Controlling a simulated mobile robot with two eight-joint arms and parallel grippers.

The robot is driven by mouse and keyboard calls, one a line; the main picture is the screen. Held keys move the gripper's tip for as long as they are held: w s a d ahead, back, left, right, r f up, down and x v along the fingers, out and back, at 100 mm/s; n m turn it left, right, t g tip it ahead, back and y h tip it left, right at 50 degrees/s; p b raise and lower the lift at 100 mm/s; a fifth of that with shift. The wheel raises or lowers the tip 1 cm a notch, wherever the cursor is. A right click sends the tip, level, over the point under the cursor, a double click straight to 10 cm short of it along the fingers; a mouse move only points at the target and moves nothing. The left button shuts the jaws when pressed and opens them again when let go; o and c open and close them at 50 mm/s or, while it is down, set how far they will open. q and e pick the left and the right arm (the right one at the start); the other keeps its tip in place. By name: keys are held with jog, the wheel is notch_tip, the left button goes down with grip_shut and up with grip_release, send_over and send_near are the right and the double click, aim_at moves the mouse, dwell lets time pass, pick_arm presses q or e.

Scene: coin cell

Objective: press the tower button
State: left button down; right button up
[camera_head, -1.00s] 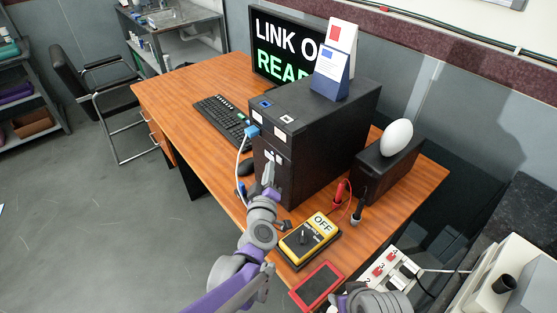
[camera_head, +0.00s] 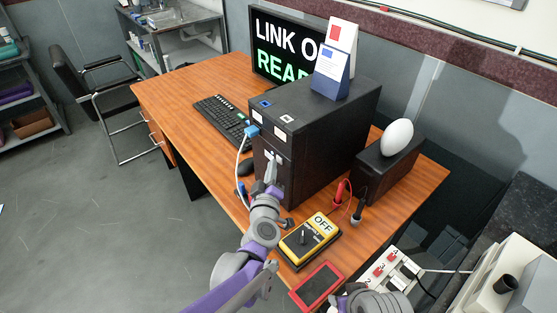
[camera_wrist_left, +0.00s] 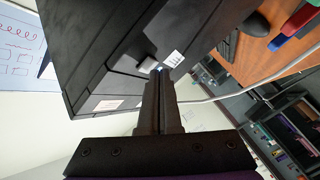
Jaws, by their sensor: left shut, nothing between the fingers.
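The black computer tower (camera_head: 330,140) stands upright on the wooden desk. My left gripper (camera_head: 271,164) is shut and empty, its fingertips at the tower's front panel below the blue plug. In the left wrist view the shut fingers (camera_wrist_left: 158,78) point at the tower front (camera_wrist_left: 110,50). A small grey block (camera_wrist_left: 146,66) and a white label (camera_wrist_left: 174,59) lie by the fingertips. I cannot tell whether the tips touch the panel, and they partly hide that spot. Part of my right arm shows at the bottom edge; its fingers cannot be made out.
A yellow box marked OFF (camera_head: 311,240) and a red-framed device (camera_head: 318,285) lie in front of the tower. A white cable (camera_head: 239,165) hangs from the blue plug beside my left gripper. A black box with a white egg-shaped object (camera_head: 397,137) stands right. The monitor (camera_head: 285,50) is behind.

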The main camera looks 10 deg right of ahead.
pick_arm(q)
jog(key=shift+w+d, duration=0.25)
jog(key=shift+d, duration=0.1)
pick_arm(e)
jog(key=shift+f, duration=0.15)
pick_arm(q)
jog(key=shift+a, duration=0.1)
dwell(0.5)
jog(key=shift+s+a, duration=0.45)
jog(key=shift+a, duration=0.15)
pick_arm(e)
jog(key=shift+r+p, duration=0.35)
jog(key=shift+r, duration=0.2)
pick_arm(q)
jog(key=s+a, duration=0.2)
jog(key=a, duration=0.2)
jog(key=shift+s+a, duration=0.1)
jog(key=shift+s, duration=0.3)
